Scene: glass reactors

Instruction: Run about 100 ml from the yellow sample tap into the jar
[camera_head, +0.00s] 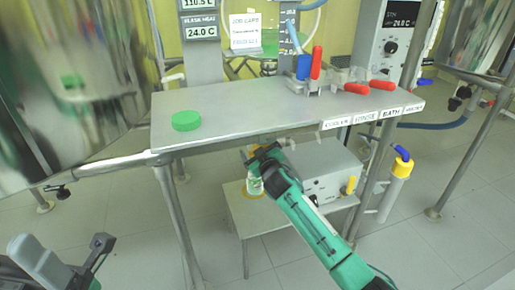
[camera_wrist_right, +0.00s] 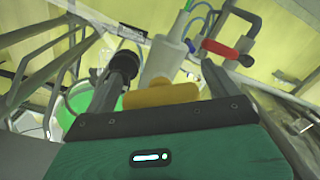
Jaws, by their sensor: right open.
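The jar (camera_head: 255,186) is clear glass and stands on the low stand under the bench in the head view, partly hidden by my right gripper. My right gripper (camera_head: 256,160) is just above the jar, below the bench front. A yellow tap handle (camera_wrist_right: 160,93) lies between its open fingers in the right wrist view; I cannot tell whether they touch it. A bit of yellow also shows beside that gripper in the head view. Liquid in the jar cannot be made out. The green lid (camera_head: 187,121) lies on the bench top. My left gripper (camera_head: 72,262) is open and empty at lower left.
The grey bench (camera_head: 245,103) carries several red-handled valves and one blue one at its right end. A steel vessel (camera_head: 75,90) fills the upper left. A white box (camera_head: 320,172) stands right of the jar.

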